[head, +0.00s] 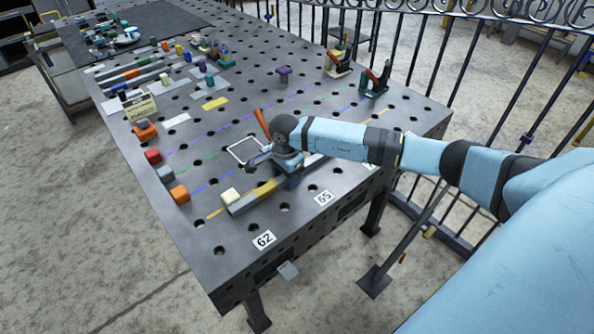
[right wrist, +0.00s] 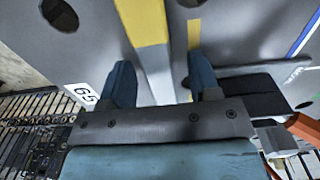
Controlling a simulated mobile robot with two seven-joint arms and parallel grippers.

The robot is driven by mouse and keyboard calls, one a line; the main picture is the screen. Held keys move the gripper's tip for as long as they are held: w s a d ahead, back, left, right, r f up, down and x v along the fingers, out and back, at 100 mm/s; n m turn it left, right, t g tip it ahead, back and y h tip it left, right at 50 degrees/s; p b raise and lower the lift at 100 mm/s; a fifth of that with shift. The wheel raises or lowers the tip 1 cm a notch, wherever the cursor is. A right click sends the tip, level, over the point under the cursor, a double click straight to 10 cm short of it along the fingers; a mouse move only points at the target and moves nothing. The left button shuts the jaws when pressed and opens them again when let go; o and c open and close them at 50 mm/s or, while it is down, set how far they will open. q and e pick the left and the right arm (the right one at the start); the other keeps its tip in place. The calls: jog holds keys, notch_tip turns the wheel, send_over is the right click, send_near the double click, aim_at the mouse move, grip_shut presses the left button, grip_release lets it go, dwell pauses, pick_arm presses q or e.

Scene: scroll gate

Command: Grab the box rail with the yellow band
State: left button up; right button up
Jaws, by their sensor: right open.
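The grey box rail (head: 247,203) lies near the front edge of the perforated table, with its yellow band (head: 267,188) just left of my right gripper (head: 288,174). In the right wrist view the rail (right wrist: 156,70) runs between the two blue fingers of the right gripper (right wrist: 160,64). The yellow band (right wrist: 143,20) shows beyond the fingertips. The fingers are apart, one on each side of the rail, over its grey part. Gaps show beside the rail; contact cannot be told. The gripper hides the middle of the rail in the head view. My left gripper is out of view.
An orange-handled clamp (head: 262,125) stands close behind the gripper. Orange (head: 180,195) and red (head: 153,156) blocks line the table's left side. Toggle clamps (head: 376,80) stand at the far right, before a black fence (head: 455,60).

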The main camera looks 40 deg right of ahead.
grip_shut()
jog(key=shift+r, duration=0.1)
jog(key=shift+r, duration=0.1)
